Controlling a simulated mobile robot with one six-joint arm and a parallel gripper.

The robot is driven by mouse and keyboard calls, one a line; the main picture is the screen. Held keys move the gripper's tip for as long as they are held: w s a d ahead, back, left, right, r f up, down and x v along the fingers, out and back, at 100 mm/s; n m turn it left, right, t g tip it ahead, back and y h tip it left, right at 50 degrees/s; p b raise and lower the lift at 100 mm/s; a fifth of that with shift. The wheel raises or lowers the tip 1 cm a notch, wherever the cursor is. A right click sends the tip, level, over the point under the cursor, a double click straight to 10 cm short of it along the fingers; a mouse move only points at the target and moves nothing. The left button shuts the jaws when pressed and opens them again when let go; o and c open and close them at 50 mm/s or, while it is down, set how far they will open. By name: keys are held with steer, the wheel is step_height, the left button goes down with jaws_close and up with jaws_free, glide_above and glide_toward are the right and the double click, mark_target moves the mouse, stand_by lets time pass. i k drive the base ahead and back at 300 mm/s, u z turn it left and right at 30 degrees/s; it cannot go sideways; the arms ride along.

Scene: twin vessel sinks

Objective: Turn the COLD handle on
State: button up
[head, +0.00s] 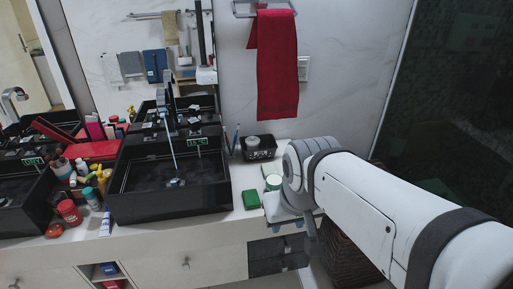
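The right black vessel sink (122,180) stands on the counter, with a dark faucet (163,98) at its back. A thin pale blue line (171,146) runs from below the faucet to the basin floor; I cannot tell whether it is water or a rod. Small dark fittings and a green-lit label (196,141) are near the back rim. I cannot make out which fitting is the COLD handle. My gripper (312,242) hangs at the counter's right front edge, right of the sink and away from the faucet. My arm mostly hides it, and its opening is unclear.
The left black sink (22,205) has its own faucet (14,95). Bottles, a red box (96,150) and a red jar (69,212) crowd between the sinks. A green sponge (251,199) and black basket (258,147) are right of the right sink. A red towel (277,65) hangs above.

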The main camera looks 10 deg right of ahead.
mark_target(194, 124)
steer(key=u, duration=0.05)
steer(key=i, duration=1)
steer(key=z, duration=0.1)
